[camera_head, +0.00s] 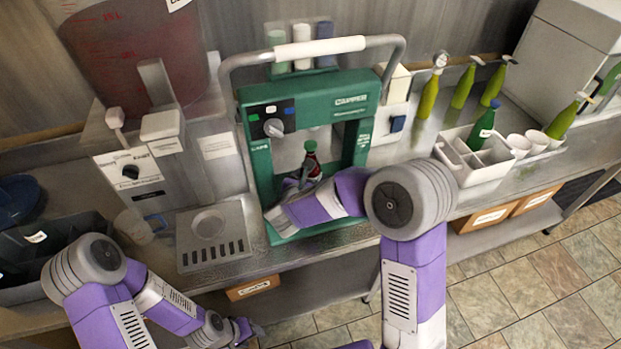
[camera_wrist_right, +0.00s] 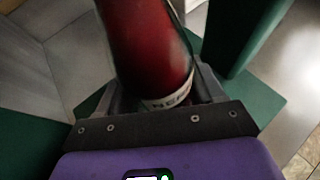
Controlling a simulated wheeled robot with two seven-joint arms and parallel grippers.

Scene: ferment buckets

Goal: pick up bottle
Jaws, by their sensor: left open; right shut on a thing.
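A dark red bottle (camera_head: 311,165) with a green top stands inside the open frame of the green capper (camera_head: 257,160). My right gripper (camera_head: 300,184) reaches into the frame and is shut on this bottle. In the right wrist view the red bottle (camera_wrist_right: 150,45) fills the space between the fingers, with a pale lettered label low on it. The bottle's base is hidden by the gripper. My left gripper (camera_head: 246,330) is open and empty, low in front of the counter's edge.
Several yellow-green bottles (camera_head: 429,95) stand behind. A steel drip tray (camera_head: 213,237) lies left of the capper. A dispenser (camera_head: 132,172) and dark bin (camera_head: 40,262) are further left.

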